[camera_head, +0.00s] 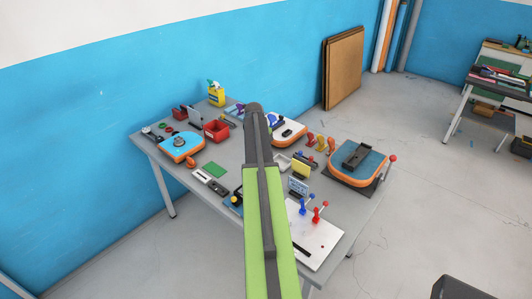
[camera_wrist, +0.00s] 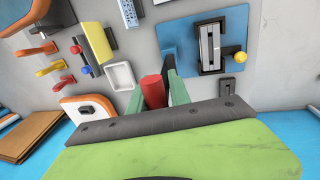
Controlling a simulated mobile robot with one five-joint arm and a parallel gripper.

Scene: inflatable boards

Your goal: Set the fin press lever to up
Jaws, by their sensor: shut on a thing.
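A black press-like device (camera_head: 362,158) sits on an orange-edged blue board at the table's right; a lever with a red knob (camera_head: 393,158) sticks out beside it. I take it for the fin press, but no label is readable. Another lever with a yellow knob (camera_wrist: 240,57) stands beside a black slotted device (camera_wrist: 210,46) on a blue plate in the wrist view. My gripper (camera_wrist: 153,92) has green fingers shut on a red cylinder (camera_wrist: 152,88), apart from both levers. In the head view my own arm hides the gripper.
Nearby are a white tray (camera_wrist: 120,75), a yellow sign (camera_head: 301,168), several fins (camera_head: 320,144) and an orange-edged board (camera_head: 290,130). A white plate (camera_head: 312,238) carries red and blue levers. A red bin (camera_head: 217,131) stands left.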

